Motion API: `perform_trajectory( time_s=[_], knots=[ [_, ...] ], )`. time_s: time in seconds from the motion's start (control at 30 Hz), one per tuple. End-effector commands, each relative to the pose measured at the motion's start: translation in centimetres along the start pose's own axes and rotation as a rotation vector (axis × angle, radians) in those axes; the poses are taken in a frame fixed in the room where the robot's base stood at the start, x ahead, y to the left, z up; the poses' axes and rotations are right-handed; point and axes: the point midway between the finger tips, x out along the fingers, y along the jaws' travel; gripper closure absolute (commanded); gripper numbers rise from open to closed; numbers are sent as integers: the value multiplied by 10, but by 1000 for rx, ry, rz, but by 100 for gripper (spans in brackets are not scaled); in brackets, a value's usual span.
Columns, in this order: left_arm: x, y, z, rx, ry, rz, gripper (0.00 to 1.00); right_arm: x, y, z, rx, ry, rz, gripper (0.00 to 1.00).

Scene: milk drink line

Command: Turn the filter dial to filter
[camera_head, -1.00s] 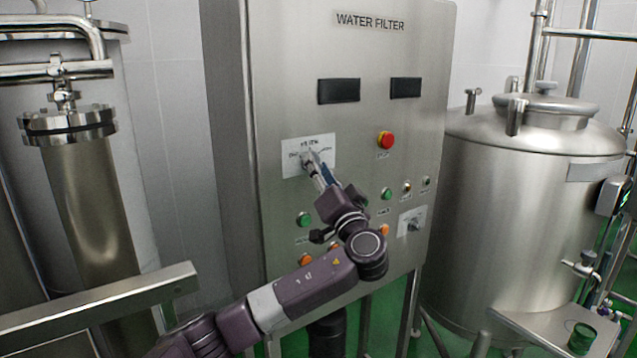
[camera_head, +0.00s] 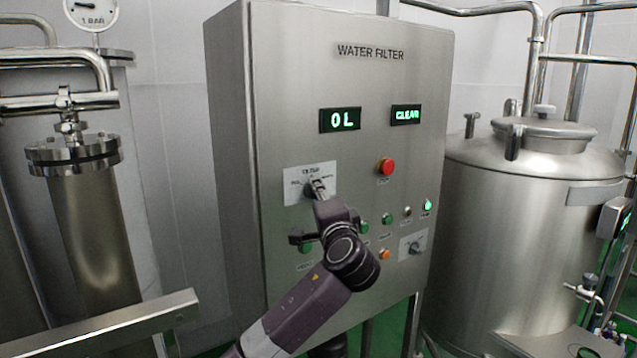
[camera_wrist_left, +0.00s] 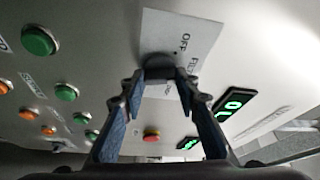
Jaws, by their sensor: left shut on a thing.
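The filter dial is a dark knob (camera_wrist_left: 158,62) on a white label plate (camera_head: 296,184) on the steel water filter cabinet (camera_head: 350,75). In the left wrist view, the plate (camera_wrist_left: 200,38) shows the word OFF and part of another word beside the knob. My left gripper (camera_head: 317,187) is at the dial, and in the wrist view its fingertips (camera_wrist_left: 160,76) are closed on the knob from both sides. The gripper hides most of the dial in the head view. I cannot tell which way its pointer faces. My right gripper is not in view.
The cabinet displays are lit: 0 L (camera_head: 340,120) and CLEAR (camera_head: 406,115). A red stop button (camera_head: 386,167) is right of the dial. Several green and orange buttons and a second dial (camera_head: 414,246) sit lower. A green lamp (camera_head: 427,205) glows. A steel tank (camera_head: 530,230) stands right.

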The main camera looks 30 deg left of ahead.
Motion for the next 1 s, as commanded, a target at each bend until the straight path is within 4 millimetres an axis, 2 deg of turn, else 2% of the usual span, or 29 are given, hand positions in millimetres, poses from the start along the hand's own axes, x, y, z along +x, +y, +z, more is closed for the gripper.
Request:
perform_trajectory(
  time_s=[0.03, 0.33, 0.97, 1.0],
  knots=[
    [0, -5, -1, 32, 0, 17, 95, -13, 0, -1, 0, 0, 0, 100],
    [0, -3, -1, 170, 1, 72, 95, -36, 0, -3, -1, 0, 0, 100],
    [0, 0, 0, 216, 0, 91, 95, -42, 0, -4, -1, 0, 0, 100],
    [0, 0, 0, 216, 0, 91, 69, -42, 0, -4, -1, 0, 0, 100]
  ],
)
